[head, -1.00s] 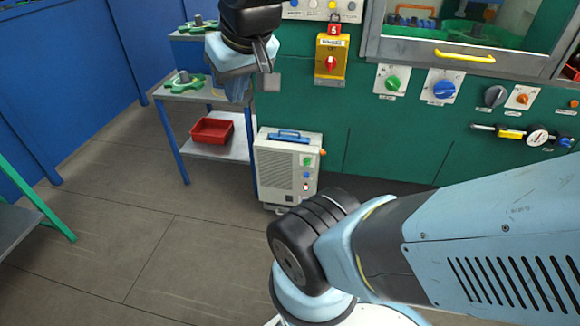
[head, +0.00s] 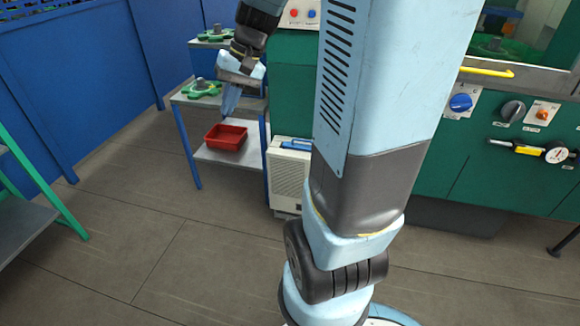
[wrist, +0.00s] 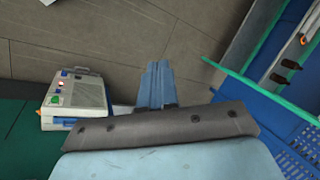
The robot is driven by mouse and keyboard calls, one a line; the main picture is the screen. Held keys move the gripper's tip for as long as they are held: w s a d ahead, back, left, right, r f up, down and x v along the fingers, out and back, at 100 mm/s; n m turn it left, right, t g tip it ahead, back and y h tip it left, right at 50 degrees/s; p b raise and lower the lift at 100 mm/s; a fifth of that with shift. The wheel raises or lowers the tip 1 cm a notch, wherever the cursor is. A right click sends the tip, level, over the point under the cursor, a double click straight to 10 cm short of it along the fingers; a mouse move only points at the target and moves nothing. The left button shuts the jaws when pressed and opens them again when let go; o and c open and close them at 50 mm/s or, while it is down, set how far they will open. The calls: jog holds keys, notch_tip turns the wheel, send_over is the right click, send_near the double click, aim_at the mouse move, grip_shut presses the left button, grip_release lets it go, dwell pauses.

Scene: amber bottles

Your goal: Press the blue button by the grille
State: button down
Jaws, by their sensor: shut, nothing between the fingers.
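A cream box (head: 286,180) with a grille stands on the floor in the head view; my arm hides its right part and its buttons. In the wrist view the same box (wrist: 90,98) lies left of my fingers. There it shows a small blue button (wrist: 58,91) between a green control (wrist: 55,100) and a red one (wrist: 61,83). My gripper (head: 229,106) points down, left of and above the box in the head view. Its fingers (wrist: 156,85) are shut and empty, apart from the box.
A shelf unit (head: 187,95) stands left of the box, holding a red tray (head: 226,137) and green parts. The green machine (head: 425,165) with a yellow handle and knobs is at right. A blue fence (head: 80,80) is at left. The floor (head: 185,265) in front is bare.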

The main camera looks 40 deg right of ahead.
jog(key=w+d+f+m+t+y, duration=0.1)
jog(key=w+d+f+m+y, duration=0.2)
jog(key=w+f, duration=0.4)
jog(key=w+d+f+m+t+y, duration=0.1)
jog(key=w+d+f+m+y, duration=0.15)
jog(key=w+d+f, duration=0.4)
jog(key=w+d+f+m+t+y, duration=0.1)
jog(key=w+d+f+m+t, duration=0.15)
jog(key=d+f, duration=0.4)
jog(key=w+d+f+m+t+y, duration=0.1)
jog(key=w+d+f+m+t, duration=0.2)
jog(key=f, duration=0.6)
jog(key=s+d+f+m+t+h, duration=0.2)
jog(key=d+f+m+t+h, duration=0.15)
jog(key=d+f, duration=0.4)
jog(key=s+d+f+m+t+h, duration=0.25)
jog(key=d+f+t, duration=0.2)
jog(key=f, duration=0.65)
jog(key=s+d+f+m+h, duration=0.2)
jog(key=s+f+m+h, duration=0.1)
jog(key=f, duration=0.6)
jog(key=s+d+f+m+h, duration=0.2)
jog(key=s+f+m+h, duration=0.2)
jog(key=f, duration=0.4)
jog(key=shift+s+d+f, duration=0.15)
jog(key=shift+s+f, duration=0.2)
jog(key=shift+f, duration=0.05)
jog(key=shift+t+h, duration=0.25)
